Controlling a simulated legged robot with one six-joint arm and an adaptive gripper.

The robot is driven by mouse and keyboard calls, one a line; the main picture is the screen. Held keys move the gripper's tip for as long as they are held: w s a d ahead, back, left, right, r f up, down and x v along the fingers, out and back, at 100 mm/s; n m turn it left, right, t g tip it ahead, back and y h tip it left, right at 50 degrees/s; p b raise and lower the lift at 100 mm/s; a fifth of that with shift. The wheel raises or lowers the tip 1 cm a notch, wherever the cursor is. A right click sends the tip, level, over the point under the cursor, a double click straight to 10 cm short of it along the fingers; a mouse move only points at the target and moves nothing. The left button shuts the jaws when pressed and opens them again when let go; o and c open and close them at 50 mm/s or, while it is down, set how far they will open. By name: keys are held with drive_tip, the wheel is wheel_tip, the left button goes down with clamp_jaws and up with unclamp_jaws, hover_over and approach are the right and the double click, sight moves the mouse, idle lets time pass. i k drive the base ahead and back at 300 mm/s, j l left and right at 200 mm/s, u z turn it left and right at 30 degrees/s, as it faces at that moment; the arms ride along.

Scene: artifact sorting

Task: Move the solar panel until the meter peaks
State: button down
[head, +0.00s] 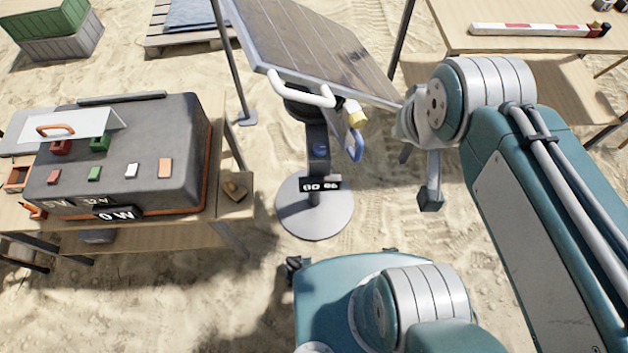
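The solar panel (315,48) is a dark, sandy-looking tilted slab at the top centre, on a stand with a round grey base (298,222). A white handle bar (303,94) runs along its near edge. A yellow-tipped knob (355,112) and a blue lever (355,145) are beside it. A small display (320,185) on the post is hard to read. The meter (117,215) on the grey power box (150,135) reads 0 W. My arm reaches in from the right, its end near the panel's right corner. My gripper's fingers cannot be made out.
The power box stands on a wooden table (232,209) at left. Another table (545,40) at upper right holds a red-and-white bar (535,29). A pallet (180,38) and green crate (58,25) lie behind. Thin poles stand near the panel. Open sand lies around the base.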

sight(288, 41)
drive_tip(key=k+j, duration=0.25)
drive_tip(key=k, duration=0.15)
drive_tip(key=k+j, duration=0.25)
drive_tip(key=k, duration=0.15)
